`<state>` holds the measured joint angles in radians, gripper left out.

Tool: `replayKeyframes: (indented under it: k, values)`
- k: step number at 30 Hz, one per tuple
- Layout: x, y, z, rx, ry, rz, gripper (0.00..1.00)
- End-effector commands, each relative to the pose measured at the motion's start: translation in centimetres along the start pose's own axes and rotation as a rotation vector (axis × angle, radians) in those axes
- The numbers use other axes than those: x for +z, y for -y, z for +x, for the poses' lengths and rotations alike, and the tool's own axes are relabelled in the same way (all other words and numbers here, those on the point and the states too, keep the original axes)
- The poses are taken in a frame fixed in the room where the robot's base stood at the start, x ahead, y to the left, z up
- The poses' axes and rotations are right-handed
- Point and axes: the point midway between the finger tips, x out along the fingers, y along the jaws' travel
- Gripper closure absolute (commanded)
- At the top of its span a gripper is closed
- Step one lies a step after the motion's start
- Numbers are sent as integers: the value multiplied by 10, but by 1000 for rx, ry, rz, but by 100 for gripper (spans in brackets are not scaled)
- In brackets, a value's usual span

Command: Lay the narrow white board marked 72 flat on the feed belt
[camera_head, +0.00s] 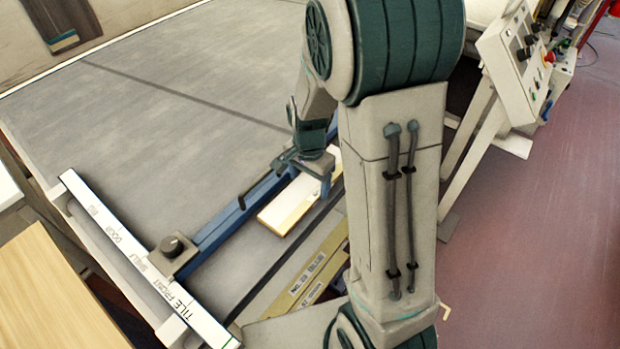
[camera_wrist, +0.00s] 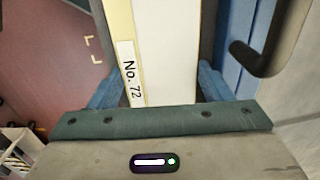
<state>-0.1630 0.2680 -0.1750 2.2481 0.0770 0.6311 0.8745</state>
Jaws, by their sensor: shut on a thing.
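The narrow white board (camera_head: 285,205) has a cream edge. In the wrist view it (camera_wrist: 172,55) runs away between the blue fingers and bears a "No. 72" label. My gripper (camera_head: 322,180) is shut on the board; both fingers flank it in the wrist view (camera_wrist: 157,88). In the head view the board looks level and low by the near edge of the grey feed belt (camera_head: 170,100). I cannot tell whether it touches the belt. My arm hides its right end.
A blue rail (camera_head: 225,222) with a black knob (camera_head: 173,246) and a dark handle crosses the belt close beside the board. A labelled white strip (camera_head: 130,255) borders the left. Labelled yellowish boards (camera_head: 318,270) lie nearer. A control panel (camera_head: 520,60) stands right. The far belt is clear.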

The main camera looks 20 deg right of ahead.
Motion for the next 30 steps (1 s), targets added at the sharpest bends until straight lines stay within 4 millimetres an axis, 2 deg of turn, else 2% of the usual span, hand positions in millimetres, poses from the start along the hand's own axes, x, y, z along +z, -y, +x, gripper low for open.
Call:
replayKeyframes:
  k: [8,9,16,20,23,30]
  values:
    - [0,0,4,0,0,-1,55]
    - [0,0,2,0,0,0,19]
    - [0,1,1,-1,-1,-1,19]
    - [0,1,-6,-4,-2,-1,19]
    - [-1,2,-21,-6,-4,-1,19]
    - [-1,1,-73,-6,-4,0,19]
